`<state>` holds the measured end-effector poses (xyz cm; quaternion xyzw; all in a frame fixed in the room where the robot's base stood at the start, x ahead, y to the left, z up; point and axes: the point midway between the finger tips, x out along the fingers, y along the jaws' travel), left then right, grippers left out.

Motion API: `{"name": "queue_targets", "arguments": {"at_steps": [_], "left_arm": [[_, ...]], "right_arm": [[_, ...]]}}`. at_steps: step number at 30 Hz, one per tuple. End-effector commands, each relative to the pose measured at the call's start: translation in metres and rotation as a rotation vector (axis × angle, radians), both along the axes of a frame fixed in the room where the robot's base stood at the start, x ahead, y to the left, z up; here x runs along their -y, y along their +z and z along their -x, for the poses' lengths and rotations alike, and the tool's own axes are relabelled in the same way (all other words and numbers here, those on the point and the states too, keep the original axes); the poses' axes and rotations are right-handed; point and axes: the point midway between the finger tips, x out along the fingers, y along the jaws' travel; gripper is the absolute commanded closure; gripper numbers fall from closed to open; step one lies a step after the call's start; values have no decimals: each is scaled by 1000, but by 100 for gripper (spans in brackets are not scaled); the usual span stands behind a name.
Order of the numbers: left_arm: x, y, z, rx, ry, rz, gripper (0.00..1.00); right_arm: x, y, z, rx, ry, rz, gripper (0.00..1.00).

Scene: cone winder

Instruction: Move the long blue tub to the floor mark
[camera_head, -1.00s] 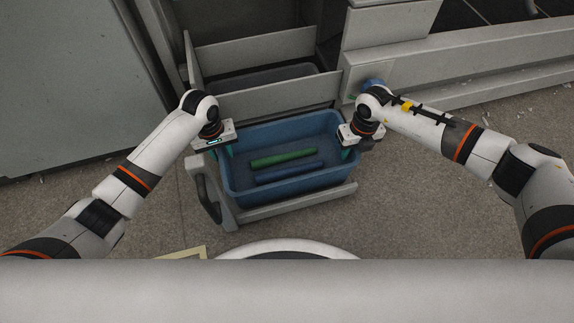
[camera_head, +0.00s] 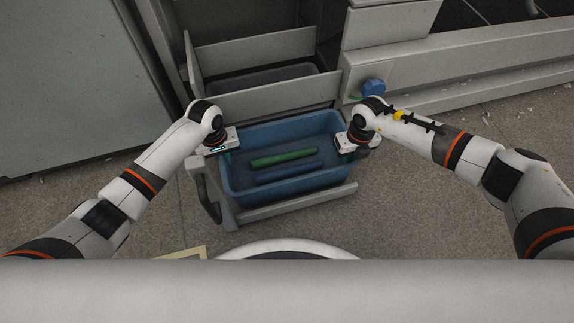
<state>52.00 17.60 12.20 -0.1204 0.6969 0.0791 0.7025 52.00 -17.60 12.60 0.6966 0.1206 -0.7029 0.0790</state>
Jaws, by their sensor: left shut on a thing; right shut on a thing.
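The long blue tub (camera_head: 285,190) sits in a grey pulled-out frame, with a green tube (camera_head: 284,158) and a blue tube (camera_head: 290,172) lying inside it. My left gripper (camera_head: 226,147) is shut on the tub's left end wall near the rim. My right gripper (camera_head: 346,147) is shut on the tub's right end wall near the rim. The fingertips of both are mostly hidden by the gripper bodies. A pale yellow line on the floor (camera_head: 184,254), perhaps the floor mark, shows only in part at the bottom.
The grey frame (camera_head: 300,207) runs along the tub's front, with a dark handle (camera_head: 206,193) at its left. Grey panels (camera_head: 265,98) stand close behind the tub. A blue knob (camera_head: 373,87) is on the machine at right. Speckled floor is open on both sides in front.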

Motion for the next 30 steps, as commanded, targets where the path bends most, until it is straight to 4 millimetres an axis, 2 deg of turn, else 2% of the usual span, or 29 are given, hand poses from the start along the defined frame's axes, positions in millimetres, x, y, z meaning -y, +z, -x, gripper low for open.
{"name": "queue_targets", "arguments": {"at_steps": [11,24,30], "left_arm": [[0,4,-1,1,0,1,100],[0,44,-1,1,0,1,100],[0,52,0,1,0,1,100]], "right_arm": [[0,5,-1,2,0,-2,100],[0,45,-1,2,0,-2,100],[0,52,-1,1,0,-1,100]]}}
